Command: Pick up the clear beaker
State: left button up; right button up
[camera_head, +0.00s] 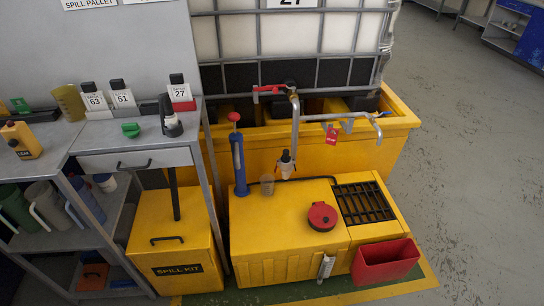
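A small clear beaker (267,185) stands upright on top of the yellow box (290,225), near its back edge. It is to the right of a blue hand pump with a red top (238,160). It looks empty, though it is too small to be sure. A larger amber-tinted jug or beaker (68,103) stands on the grey bench at the left. Neither of my grippers shows in the head view, and nothing touches the clear beaker.
A red lid (322,216) and a black grate (363,202) lie right of the beaker. A yellow spill kit bin (175,245) stands left, a red bin (386,262) at front right. Floor at right is clear.

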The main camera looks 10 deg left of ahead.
aim_at(267, 181)
jog(key=i+l, duration=0.75)
jog(key=i+l+z, duration=0.05)
